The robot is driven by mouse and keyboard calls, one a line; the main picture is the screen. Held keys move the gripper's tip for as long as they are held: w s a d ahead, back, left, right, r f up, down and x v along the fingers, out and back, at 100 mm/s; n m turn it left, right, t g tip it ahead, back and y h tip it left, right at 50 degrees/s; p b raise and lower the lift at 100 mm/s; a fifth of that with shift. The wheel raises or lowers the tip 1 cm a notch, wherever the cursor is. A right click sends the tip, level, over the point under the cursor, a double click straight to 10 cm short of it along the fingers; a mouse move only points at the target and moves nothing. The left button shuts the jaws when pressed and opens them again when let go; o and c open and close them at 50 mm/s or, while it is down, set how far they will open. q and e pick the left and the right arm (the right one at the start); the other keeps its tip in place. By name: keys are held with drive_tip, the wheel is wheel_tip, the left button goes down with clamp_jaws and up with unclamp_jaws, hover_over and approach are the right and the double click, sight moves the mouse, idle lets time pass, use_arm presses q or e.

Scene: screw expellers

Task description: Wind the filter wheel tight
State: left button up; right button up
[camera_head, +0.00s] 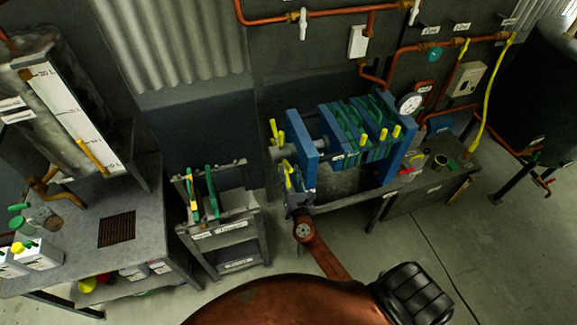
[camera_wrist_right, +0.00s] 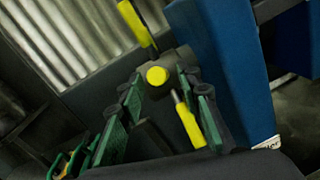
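The filter press (camera_head: 345,150) stands right of centre in the head view, with blue end plates and green plates between them. Its filter wheel (camera_head: 281,155) is at the left end, a grey hub with yellow handles. In the right wrist view the wheel's yellow-centred hub (camera_wrist_right: 157,76) shows between and just beyond my fingertips. One yellow handle (camera_wrist_right: 137,22) points up, and another (camera_wrist_right: 190,122) lies between the fingers, near the right one. My right gripper (camera_wrist_right: 161,92) is open, with green-padded fingers apart; contact cannot be told. My left gripper is not in view.
A small stand (camera_head: 228,232) with green plates is left of the press. A grey table (camera_head: 75,240) with containers is at far left. Copper pipes (camera_head: 330,14) and a gauge (camera_head: 410,103) are behind. Clear floor (camera_head: 430,240) lies in front right.

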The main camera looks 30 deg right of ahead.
drive_tip(key=shift+x, duration=1.4)
drive_tip(key=shift+c, duration=0.4)
clamp_jaws()
